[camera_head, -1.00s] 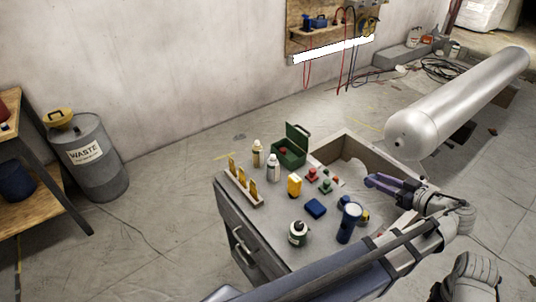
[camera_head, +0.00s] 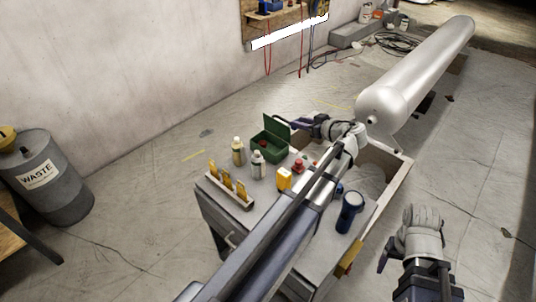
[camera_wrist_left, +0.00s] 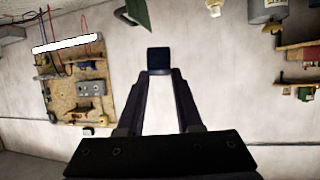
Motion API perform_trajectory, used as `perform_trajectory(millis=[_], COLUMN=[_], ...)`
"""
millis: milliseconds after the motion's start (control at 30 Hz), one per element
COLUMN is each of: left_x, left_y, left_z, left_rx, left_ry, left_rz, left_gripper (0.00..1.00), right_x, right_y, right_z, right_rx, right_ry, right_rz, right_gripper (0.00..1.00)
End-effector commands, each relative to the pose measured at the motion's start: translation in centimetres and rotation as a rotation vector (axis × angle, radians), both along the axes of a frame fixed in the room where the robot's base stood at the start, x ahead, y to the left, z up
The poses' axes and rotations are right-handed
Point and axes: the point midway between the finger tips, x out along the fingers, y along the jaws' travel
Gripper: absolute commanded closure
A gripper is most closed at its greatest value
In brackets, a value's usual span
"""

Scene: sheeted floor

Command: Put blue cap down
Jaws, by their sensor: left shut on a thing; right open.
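The blue cap (camera_wrist_left: 158,58) is a small dark blue block between my left fingertips in the left wrist view. My left gripper (camera_head: 290,119) is shut on it, above the back of the bench, beside the raised lid of the green box (camera_head: 268,147). In the head view I cannot make out the cap clearly. My left arm crosses the bench top and hides its middle. My right gripper (camera_head: 384,262) is open and empty, partly hidden by its wrist, to the right of the bench.
On the bench stand two bottles (camera_head: 238,152), a rack with yellow pieces (camera_head: 229,187), a yellow container (camera_head: 284,179), red pieces (camera_head: 299,166) and a blue cylinder (camera_head: 350,212). A large tank (camera_head: 415,75) lies behind. A waste drum (camera_head: 50,178) stands left.

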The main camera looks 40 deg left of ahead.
Motion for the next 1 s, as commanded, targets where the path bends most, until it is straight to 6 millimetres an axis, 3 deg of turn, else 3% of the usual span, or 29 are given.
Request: perform_trajectory(millis=[33, 100, 200, 333, 500, 733, 1000], left_x=[1.0, 2.0, 2.8, 3.4, 3.6, 3.6, 3.6], left_y=[2.9, 6.0, 9.7, 12.9, 14.5, 14.5, 14.5], left_z=[-0.7, -1.1, -1.3, -1.4, -1.4, -2.0, -5.9], left_rx=[0.002, 0.005, 0.011, 0.022, 0.029, 0.03, 0.03], left_ry=[-0.001, -0.004, -0.009, -0.014, -0.018, -0.017, -0.017], left_rz=[-0.01, -0.038, -0.071, -0.101, -0.118, -0.121, -0.12], left_gripper=[1.0, 1.0, 1.0, 1.0, 1.0, 1.0, 1.0], right_x=[0.0, 0.0, 0.0, 0.0, 0.0, 0.0, 0.0], right_y=[0.0, 0.0, 0.0, 0.0, 0.0, 0.0, 0.0], right_z=[-0.8, -1.2, -1.6, -2.0, -2.1, -2.7, -6.6], right_rx=[0.0, 0.0, 0.0, 0.0, 0.0, 0.0, 0.0], right_ry=[0.0, 0.0, 0.0, 0.0, 0.0, 0.0, 0.0], right_rz=[0.0, 0.0, 0.0, 0.0, 0.0, 0.0, 0.0], right_gripper=[0.27, 0.27, 0.27, 0.27, 0.27, 0.27, 0.27])
